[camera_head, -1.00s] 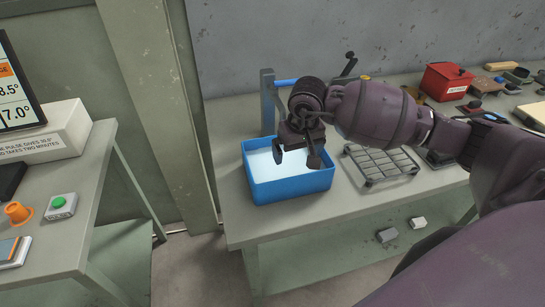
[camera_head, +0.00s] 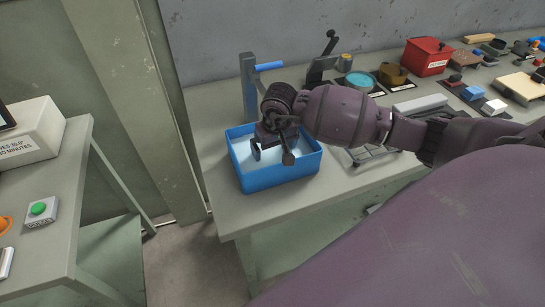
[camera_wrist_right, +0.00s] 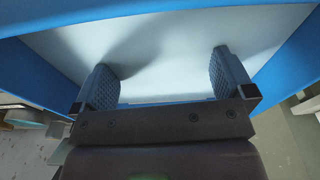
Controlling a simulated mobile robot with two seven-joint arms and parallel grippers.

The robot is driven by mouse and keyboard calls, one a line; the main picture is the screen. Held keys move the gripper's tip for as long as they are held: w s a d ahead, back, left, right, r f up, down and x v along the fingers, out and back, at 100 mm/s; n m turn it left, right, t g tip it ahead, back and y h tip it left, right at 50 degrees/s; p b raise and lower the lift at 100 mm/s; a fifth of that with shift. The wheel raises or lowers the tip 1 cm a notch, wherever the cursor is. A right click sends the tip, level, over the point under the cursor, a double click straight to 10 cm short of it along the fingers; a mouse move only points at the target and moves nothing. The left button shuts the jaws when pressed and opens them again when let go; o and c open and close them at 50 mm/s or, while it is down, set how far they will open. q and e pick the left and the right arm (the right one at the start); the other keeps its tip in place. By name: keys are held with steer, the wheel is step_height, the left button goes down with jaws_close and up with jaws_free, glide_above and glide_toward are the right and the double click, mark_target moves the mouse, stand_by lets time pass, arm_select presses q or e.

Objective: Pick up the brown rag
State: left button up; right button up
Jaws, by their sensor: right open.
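I cannot make out a brown rag for certain. A flat brown thing (camera_head: 465,59) lies at the back right of the bench, and a brown rounded thing (camera_head: 393,75) sits on a dark mat nearer; neither is clearly cloth. My right gripper (camera_head: 273,154) is open and points down over the blue bin (camera_head: 284,175). In the right wrist view, the open fingers (camera_wrist_right: 165,78) have nothing between them and face the bin's pale, bare-looking bottom. My left gripper is not in view.
A red box (camera_head: 426,58) and a turquoise round dish (camera_head: 361,81) stand behind my right arm. A post with a blue handle (camera_head: 268,66) rises behind the bin. Small items crowd the right of the bench. A side table (camera_head: 60,185) stands left across a gap.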

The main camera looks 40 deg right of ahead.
mark_target(272, 155)
steer(key=shift+w+f, duration=0.15)
steer(key=shift+f, duration=0.7)
steer(key=shift+w+f, duration=0.1)
steer(key=shift+f, duration=0.75)
steer(key=shift+c, duration=0.2)
steer(key=c, duration=0.7)
